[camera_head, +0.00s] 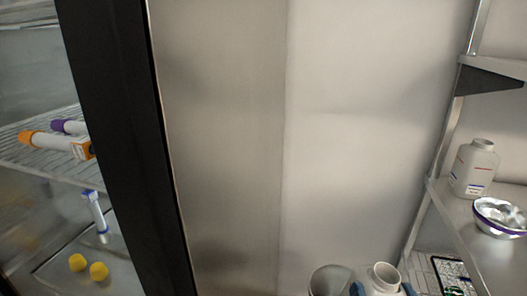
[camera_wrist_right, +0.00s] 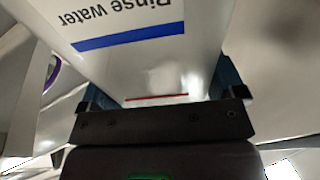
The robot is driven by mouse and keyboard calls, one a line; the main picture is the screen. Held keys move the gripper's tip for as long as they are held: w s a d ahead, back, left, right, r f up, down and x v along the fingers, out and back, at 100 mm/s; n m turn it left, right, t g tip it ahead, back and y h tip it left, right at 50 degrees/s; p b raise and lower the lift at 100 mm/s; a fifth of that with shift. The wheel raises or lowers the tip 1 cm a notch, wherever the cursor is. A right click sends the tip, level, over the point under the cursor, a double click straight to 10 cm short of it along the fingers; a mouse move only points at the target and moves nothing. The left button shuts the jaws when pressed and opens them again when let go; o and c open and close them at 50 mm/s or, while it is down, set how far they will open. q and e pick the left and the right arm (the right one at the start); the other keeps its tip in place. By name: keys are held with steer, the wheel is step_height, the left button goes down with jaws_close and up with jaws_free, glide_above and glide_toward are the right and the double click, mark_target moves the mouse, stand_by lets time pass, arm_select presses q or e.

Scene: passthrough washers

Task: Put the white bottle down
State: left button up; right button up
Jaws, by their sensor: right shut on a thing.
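The white bottle (camera_head: 383,277) shows at the bottom edge of the head view, its open mouth facing up. My right gripper (camera_head: 380,290) is shut on it, with blue fingertips on either side. In the right wrist view the bottle (camera_wrist_right: 140,70) fills the middle, with a label reading "Rinse water" upside down, a blue band and a thin red line. My right gripper (camera_wrist_right: 165,100) has a finger on each side of it. What lies under the bottle is hidden. My left gripper is not in view.
A second white bottle (camera_head: 474,168) and a shiny metal bowl (camera_head: 499,217) stand on the right shelf (camera_head: 483,258). A dark-framed glass cabinet at left holds orange-capped (camera_head: 55,144) and purple-capped tubes and yellow caps (camera_head: 98,271). A dark device (camera_head: 452,275) lies lower right.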

mark_target(392, 286)
steer(key=r+p, duration=0.2)
steer(key=s+r+p, duration=0.1)
steer(key=r, duration=0.1)
steer(key=shift+r+p, duration=0.1)
steer(key=shift+p, duration=0.25)
steer(key=shift+s+r+p, duration=0.1)
steer(key=shift+r+p, duration=0.1)
steer(key=shift+p, duration=0.5)
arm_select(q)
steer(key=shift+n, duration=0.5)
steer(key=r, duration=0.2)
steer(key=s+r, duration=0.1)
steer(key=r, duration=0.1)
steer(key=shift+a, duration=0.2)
arm_select(e)
steer(key=shift+f, duration=0.1)
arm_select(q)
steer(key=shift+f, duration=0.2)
arm_select(e)
steer(key=shift+f, duration=0.1)
